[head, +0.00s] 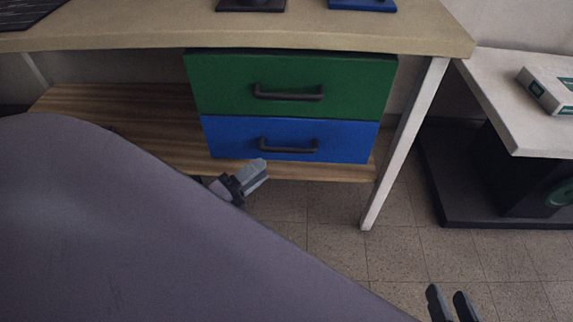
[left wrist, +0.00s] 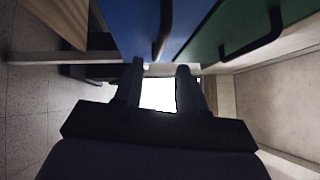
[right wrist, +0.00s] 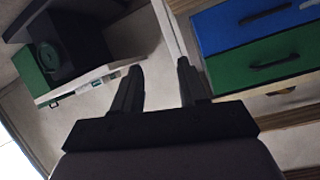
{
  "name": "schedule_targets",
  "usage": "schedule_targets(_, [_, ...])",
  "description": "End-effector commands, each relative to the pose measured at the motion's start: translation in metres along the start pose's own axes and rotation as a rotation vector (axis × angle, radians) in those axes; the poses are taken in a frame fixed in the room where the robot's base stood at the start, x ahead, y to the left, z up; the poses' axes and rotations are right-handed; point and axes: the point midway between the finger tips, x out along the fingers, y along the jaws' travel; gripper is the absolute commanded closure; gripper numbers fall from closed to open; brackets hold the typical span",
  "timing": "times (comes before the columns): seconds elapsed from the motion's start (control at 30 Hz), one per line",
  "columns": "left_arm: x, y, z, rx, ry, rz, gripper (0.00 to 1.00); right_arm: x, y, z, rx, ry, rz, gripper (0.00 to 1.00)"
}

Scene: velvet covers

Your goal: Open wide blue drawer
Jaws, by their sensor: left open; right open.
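The wide blue drawer (head: 346,142) is the lower of two stacked drawers under the desk and looks shut. Its dark bar handle (head: 289,148) runs across its front. In the head view my left gripper (head: 258,172) is just below the blue drawer's lower left part, apart from the handle. In the left wrist view my left gripper (left wrist: 161,65) is open and empty, with the blue drawer (left wrist: 125,22) and its handle (left wrist: 164,25) just beyond the fingertips. My right gripper (head: 450,292) is open and empty at the lower right, away from the drawers. The blue drawer (right wrist: 235,24) also shows in the right wrist view.
A green drawer (head: 349,84) with its own handle sits directly above the blue one. A desk leg (head: 405,142) stands right of the drawers. A wooden shelf (head: 150,110) lies beneath and left of them. A side table (head: 510,100) is at right. Tiled floor (head: 330,245) is clear.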

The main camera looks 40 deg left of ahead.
Motion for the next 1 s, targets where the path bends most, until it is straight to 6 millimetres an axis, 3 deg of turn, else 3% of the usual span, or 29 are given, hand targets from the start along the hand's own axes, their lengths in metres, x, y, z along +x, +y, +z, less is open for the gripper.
schedule_targets(0.17, [0.008,0.002,0.002,0.025,0.002,-0.012,0.60,0.003,-0.002,0.002,0.006,0.005,-0.011,0.57])
schedule_targets(0.6, [0.064,0.002,0.001,0.021,0.003,-0.010,0.60,0.011,-0.010,0.004,0.056,0.023,-0.060,0.57])
schedule_targets(1.0, [0.071,0.001,0.001,0.020,0.002,-0.007,0.60,0.011,-0.011,0.003,0.064,0.024,-0.067,0.57])
